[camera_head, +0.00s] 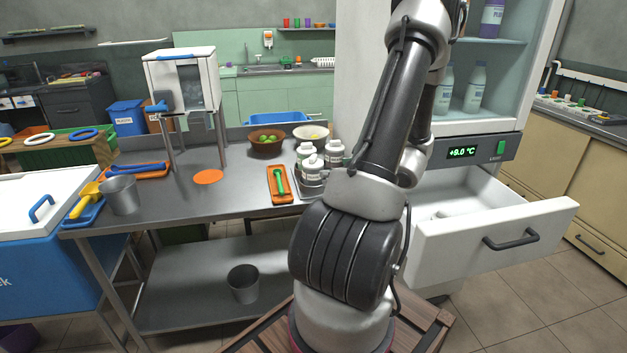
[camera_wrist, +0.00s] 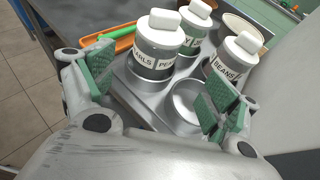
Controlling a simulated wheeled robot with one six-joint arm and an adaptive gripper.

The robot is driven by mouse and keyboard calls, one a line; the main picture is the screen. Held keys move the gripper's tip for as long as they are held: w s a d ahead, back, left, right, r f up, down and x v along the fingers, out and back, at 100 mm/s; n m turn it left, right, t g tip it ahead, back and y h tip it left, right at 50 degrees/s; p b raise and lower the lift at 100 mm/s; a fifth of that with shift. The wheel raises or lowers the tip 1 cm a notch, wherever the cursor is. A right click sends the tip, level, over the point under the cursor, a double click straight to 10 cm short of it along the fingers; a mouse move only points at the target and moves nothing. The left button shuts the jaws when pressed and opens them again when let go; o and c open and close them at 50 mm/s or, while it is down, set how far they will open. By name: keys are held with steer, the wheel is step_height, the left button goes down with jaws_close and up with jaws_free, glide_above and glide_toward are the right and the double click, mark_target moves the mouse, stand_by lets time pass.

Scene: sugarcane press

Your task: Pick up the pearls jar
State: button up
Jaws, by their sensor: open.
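The pearls jar (camera_wrist: 157,50) has a dark body, a white label and a white lid with a knob. It stands upright in a metal tray (camera_wrist: 128,82) with round wells. My gripper (camera_wrist: 160,88) is open, its green-padded fingers apart on the near side of the jar, not closed on it. In the head view the front jar (camera_head: 312,172) appears to be the pearls jar; my gripper is hidden there behind my arm.
An empty well (camera_wrist: 188,100) lies in front of the beans jar. An orange tray (camera_head: 273,195) with a green tool is left of the jars. Bowls (camera_head: 264,152) stand behind. An open drawer (camera_head: 500,238) juts out at right.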

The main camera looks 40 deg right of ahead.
mark_target(313, 176)
steer(key=x, duration=0.7)
steer(key=shift+w+a+f, duration=0.15)
steer(key=shift+w+a, duration=0.05)
steer(key=shift+a, duration=0.15)
steer(key=c, duration=1.4)
